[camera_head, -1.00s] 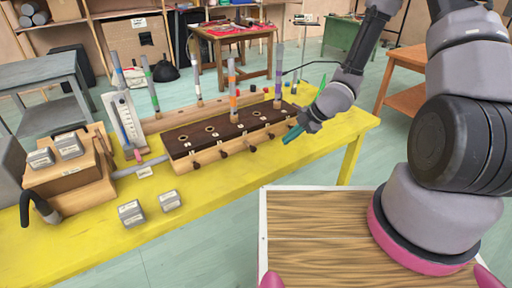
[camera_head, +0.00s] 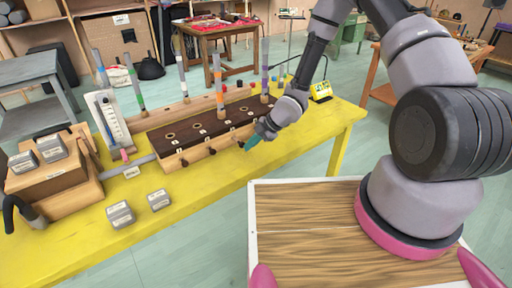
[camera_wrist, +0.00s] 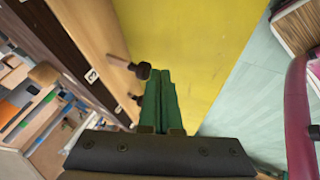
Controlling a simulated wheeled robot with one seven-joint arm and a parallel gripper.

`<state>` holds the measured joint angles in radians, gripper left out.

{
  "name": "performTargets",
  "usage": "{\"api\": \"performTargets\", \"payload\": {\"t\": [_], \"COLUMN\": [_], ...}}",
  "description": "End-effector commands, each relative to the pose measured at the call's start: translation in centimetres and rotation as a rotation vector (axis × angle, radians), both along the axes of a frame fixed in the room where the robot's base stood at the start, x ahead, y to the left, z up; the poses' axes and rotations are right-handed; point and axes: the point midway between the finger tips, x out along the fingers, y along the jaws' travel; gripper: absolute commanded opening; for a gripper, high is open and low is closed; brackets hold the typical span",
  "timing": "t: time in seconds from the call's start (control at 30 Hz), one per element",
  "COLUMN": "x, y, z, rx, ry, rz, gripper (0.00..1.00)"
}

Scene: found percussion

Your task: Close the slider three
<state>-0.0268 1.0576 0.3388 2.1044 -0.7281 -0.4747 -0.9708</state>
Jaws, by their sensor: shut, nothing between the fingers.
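The slider box (camera_head: 200,145) is a pale wooden block with a dark top and round holes, standing on the yellow table. Small dark slider knobs stick out along its front, among them one (camera_head: 240,144) beside my fingertips. My gripper (camera_head: 251,143), with green fingers, is shut and empty, low in front of the box. In the wrist view, a knob on a wooden rod (camera_wrist: 118,61) sticks out right beside my fingertips (camera_wrist: 160,74); contact is unclear. A label (camera_wrist: 91,75) near that rod looks like a 3. Another knob is lower left, partly hidden by my fingers.
Coloured tubes (camera_head: 219,85) stand upright behind and on the box. A white gauge (camera_head: 112,120), wooden blocks and grey weights (camera_head: 120,214) are at the left. The yellow table (camera_head: 185,195) in front of the box is mostly clear.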

Motion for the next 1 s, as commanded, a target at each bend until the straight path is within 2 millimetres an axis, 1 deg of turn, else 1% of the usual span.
{"api": "performTargets", "payload": {"t": [0.4,0.47,0.6,0.67,1.0], "x": [0.4,0.9,2.7,3.2,3.6], "y": [0.3,0.6,1.9,2.1,2.4], "z": [0.0,0.0,0.0,0.0,0.1], "rx": [-0.001,0.001,0.001,0.001,0.001], "ry": [0.001,0.000,-0.001,-0.001,-0.004], "rz": [-0.001,0.001,0.001,0.000,-0.001], "gripper": [0.00,0.00,0.00,0.00,0.00]}}
